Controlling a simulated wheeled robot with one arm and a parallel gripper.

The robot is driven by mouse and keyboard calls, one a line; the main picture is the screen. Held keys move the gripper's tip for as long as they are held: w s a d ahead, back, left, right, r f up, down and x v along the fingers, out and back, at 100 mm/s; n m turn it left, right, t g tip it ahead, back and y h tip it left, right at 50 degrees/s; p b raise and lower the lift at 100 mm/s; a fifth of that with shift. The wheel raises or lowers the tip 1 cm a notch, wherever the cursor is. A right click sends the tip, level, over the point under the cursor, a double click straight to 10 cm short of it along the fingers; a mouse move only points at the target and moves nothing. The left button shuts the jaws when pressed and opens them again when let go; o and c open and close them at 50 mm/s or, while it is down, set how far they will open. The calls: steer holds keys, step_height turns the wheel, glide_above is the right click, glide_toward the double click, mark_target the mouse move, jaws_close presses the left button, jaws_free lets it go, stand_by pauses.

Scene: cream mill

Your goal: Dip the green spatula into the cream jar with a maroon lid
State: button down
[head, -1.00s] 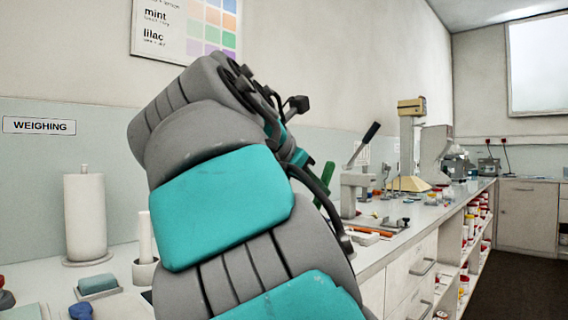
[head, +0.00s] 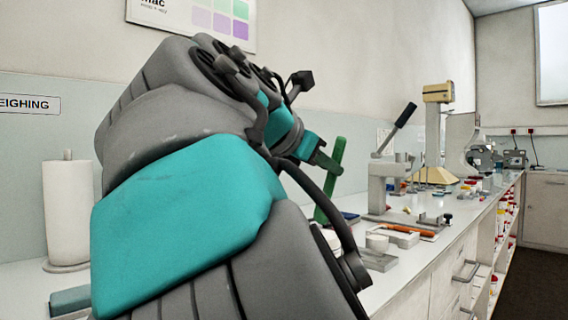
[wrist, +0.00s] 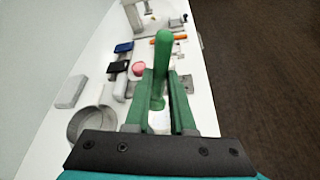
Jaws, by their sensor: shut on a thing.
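The green spatula (head: 331,178) is held upright in my gripper (head: 326,160), seen beyond my arm in the head view. In the wrist view the spatula's rounded green end (wrist: 163,55) rises between the two green fingers of my gripper (wrist: 162,98), which are shut on it. A pinkish-red round thing (wrist: 137,68) lies on the bench to the left of the spatula in the wrist view. I cannot tell whether it is a jar lid. I cannot pick out a maroon-lidded jar for certain.
A lever press (head: 385,180) stands on the bench past my gripper. An orange-handled tool (head: 412,230) lies in front of it. A paper roll (head: 68,212) is at left. The wrist view shows a round metal pan (wrist: 88,126) and a grey block (wrist: 72,91).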

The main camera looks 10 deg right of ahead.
mark_target(326, 188)
steer(key=shift+f+b, duration=0.6)
steer(key=shift+f, duration=0.1)
steer(key=shift+f+b, duration=0.5)
steer(key=shift+f, duration=2.5)
steer(key=shift+r, duration=0.1)
step_height(326, 188, up, 3)
steer(key=p, duration=0.3)
steer(key=shift+r+p, duration=1.05)
steer(key=shift+r, duration=1.65)
